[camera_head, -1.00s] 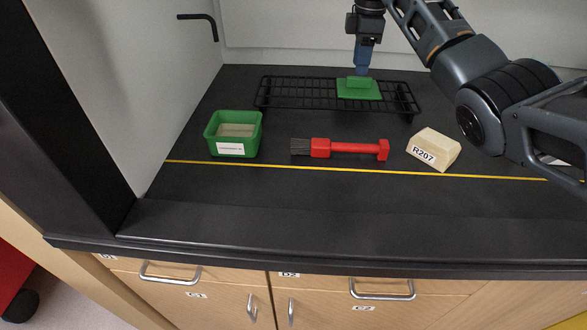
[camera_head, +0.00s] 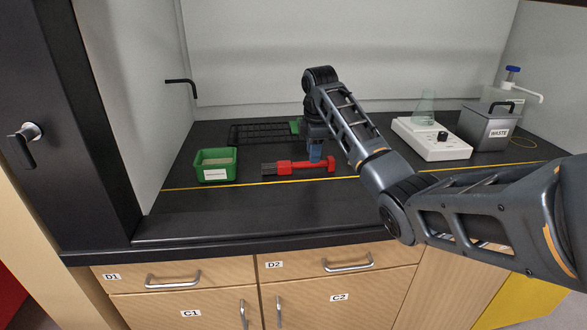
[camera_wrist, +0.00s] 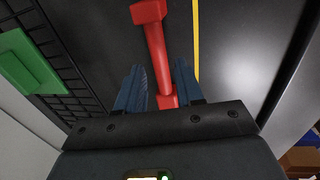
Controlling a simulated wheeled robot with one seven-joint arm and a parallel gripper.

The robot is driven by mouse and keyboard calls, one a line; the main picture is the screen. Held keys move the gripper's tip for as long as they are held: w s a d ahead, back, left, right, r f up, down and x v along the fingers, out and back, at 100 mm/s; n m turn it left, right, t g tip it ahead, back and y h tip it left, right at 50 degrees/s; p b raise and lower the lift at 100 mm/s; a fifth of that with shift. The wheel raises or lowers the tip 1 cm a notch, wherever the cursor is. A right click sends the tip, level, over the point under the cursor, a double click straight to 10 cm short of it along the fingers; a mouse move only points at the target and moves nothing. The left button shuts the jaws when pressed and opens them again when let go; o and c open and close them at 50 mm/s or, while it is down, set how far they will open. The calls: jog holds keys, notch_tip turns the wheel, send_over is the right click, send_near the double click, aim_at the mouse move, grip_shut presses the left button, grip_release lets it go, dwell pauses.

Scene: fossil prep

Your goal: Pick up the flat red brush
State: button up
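The flat red brush (camera_head: 302,167) lies on the black worktop, dark bristles to the left and handle to the right. In the wrist view its red handle (camera_wrist: 158,55) runs up between my blue fingers, and its bristles are out of view. My gripper (camera_head: 316,152) is over the right part of the handle. In the wrist view my gripper (camera_wrist: 160,72) is open, with one finger on each side of the handle and gaps visible. I cannot tell how far the fingertips are above the worktop.
A green box (camera_head: 216,178) stands left of the brush. Behind is a black wire rack (camera_head: 262,134) with a green piece (camera_wrist: 28,62). A yellow line (camera_head: 222,185) runs in front. A white device (camera_head: 432,138) and a waste bin (camera_head: 486,128) stand right.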

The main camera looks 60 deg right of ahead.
aim_at(298, 166)
jog(key=shift+w+d+f, duration=0.1)
jog(key=shift+d+f, duration=0.05)
jog(key=shift+f, duration=0.6)
jog(key=shift+w+d+f, duration=0.1)
jog(key=shift+f, duration=0.65)
jog(key=shift+w+d+f, duration=0.1)
jog(key=shift+d+f, duration=0.05)
jog(key=shift+f, duration=0.6)
grip_shut()
